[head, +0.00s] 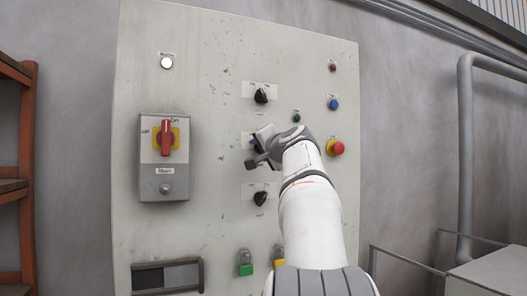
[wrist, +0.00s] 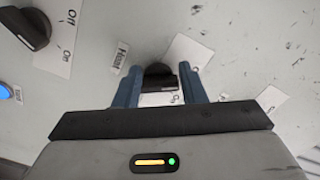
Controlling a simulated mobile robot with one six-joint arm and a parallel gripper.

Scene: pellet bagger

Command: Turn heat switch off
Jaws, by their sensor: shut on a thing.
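The heat switch is a black rotary knob (wrist: 158,72) on a white label plate, with a small "Heat" label (wrist: 121,56) beside it in the wrist view. My gripper (wrist: 161,86) has its two blue fingers on either side of this knob and is shut on it. In the head view my gripper (head: 257,144) is at the middle of the panel's column of three knobs and hides most of the switch. The words on the switch's plate are partly covered, so I cannot read its setting.
The grey panel (head: 215,60) has an upper knob (head: 261,96), a lower knob (head: 260,198), a red main switch (head: 167,138) at left, and a blue button (head: 333,104) and a red emergency button (head: 335,147) at right. A pipe (head: 465,150) stands further right.

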